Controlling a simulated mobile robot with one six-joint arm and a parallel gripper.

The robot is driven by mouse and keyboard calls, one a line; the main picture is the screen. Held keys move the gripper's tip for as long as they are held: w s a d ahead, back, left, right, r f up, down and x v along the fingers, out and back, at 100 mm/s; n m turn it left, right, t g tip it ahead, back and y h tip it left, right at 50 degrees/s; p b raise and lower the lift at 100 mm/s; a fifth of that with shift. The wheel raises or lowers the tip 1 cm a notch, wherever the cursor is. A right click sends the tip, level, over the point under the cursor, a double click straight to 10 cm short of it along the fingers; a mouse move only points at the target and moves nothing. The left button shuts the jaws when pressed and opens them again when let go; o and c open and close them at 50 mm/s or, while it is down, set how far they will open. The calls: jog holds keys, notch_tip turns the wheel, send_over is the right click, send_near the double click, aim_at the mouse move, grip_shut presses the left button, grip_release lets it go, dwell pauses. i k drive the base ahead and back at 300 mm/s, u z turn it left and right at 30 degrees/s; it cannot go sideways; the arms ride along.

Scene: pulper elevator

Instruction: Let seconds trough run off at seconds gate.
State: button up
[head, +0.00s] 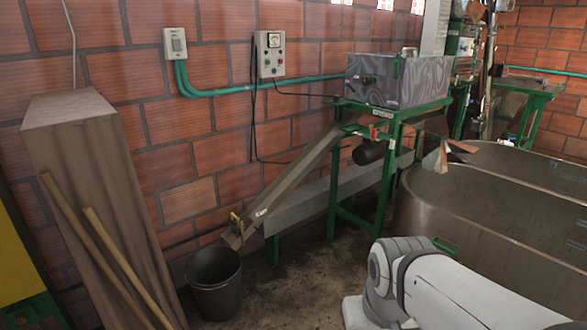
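A narrow sloping trough (292,178), which looks like the seconds trough, runs from under the grey machine down to the left. A small label sits near its low end. A small yellow part (235,220), seemingly the seconds gate or its handle, stands at that low end. It is too small to tell whether the gate is open or shut. A black bucket (214,300) stands on the floor just below the low end; its contents are too dark to make out. My white arm shows at the lower right, but my gripper is not in view.
The grey machine (382,78) stands on a green frame (384,190). Large metal tanks (490,205) fill the right. A wooden box (85,150) and two poles (110,250) stand left. Floor between bucket and arm is clear.

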aim_at(236, 227)
jog(key=u, duration=0.25)
jog(key=i, duration=3)
jog(key=z, duration=0.1)
